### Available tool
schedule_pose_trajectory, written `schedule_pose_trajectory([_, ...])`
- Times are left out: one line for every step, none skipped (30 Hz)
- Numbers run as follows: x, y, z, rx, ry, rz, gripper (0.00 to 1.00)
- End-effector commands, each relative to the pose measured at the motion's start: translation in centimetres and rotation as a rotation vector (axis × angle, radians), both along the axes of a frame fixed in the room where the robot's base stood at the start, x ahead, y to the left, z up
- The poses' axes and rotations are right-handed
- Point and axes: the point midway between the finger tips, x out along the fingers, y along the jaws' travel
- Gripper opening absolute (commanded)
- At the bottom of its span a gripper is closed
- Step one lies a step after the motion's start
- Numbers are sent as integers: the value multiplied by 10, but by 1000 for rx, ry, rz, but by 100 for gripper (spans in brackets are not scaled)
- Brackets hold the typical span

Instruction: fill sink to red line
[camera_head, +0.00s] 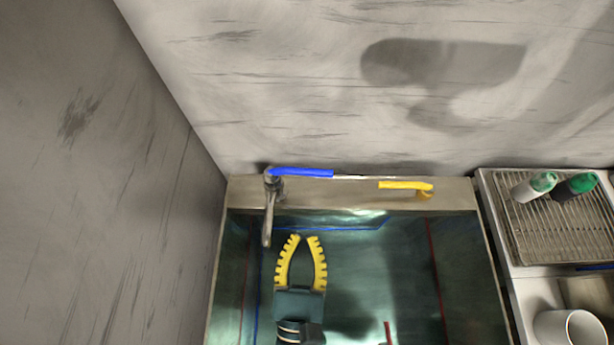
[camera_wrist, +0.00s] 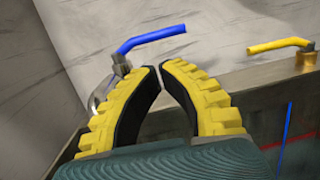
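The sink (camera_head: 470,250) has a teal-tinted inside; I cannot tell for sure where any water surface lies. A red line (camera_head: 436,280) runs along its right inner wall, and a blue line (camera_head: 256,310) shows at the left. The metal faucet (camera_head: 267,225) stands at the back left corner with a blue lever (camera_head: 305,173) pointing right. A yellow lever (camera_head: 402,185) sits on the back rim. My gripper (camera_head: 304,238), with yellow toothed fingers, is over the sink, empty, its tips slightly apart. In the wrist view, the blue lever (camera_wrist: 150,38) is beyond the fingertips (camera_wrist: 159,67).
A wire drying rack (camera_head: 530,230) with two green-topped bottles (camera_head: 540,183) stands right of the sink. A white cup (camera_head: 555,328) is below it. Walls close off the left and back. A second red piece (camera_head: 388,332) shows low in the sink area.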

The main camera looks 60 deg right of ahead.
Motion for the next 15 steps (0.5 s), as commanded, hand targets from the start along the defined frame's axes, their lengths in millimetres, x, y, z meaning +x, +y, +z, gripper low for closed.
schedule_pose_trajectory([3, -10, -1, -1, -3, -9, 0])
schedule_pose_trajectory([7, -16, 0, 1, -3, -9, 0])
schedule_pose_trajectory([11, -23, 2, 1, -3, -9, 0])
schedule_pose_trajectory([14, -28, 3, 0, -4, -8, 0])
schedule_pose_trajectory([17, -34, 5, -1, -4, -9, 0])
schedule_pose_trajectory([22, -41, 7, -1, -5, -9, 0])
schedule_pose_trajectory([25, -47, 8, 0, -6, -8, 0])
schedule_pose_trajectory([27, -52, 9, 0, -5, -7, 0])
schedule_pose_trajectory([32, -58, 10, 0, -4, -6, 0])
schedule_pose_trajectory([35, -63, 11, -1, -4, -5, 0])
schedule_pose_trajectory([37, -67, 13, -1, -4, -5, 0])
schedule_pose_trajectory([40, -71, 14, -1, -3, -4, 0])
schedule_pose_trajectory([42, -74, 15, 0, -3, -4, 0])
schedule_pose_trajectory([44, -77, 16, 0, -3, -3, 0])
schedule_pose_trajectory([45, -79, 17, 0, -2, -2, 0])
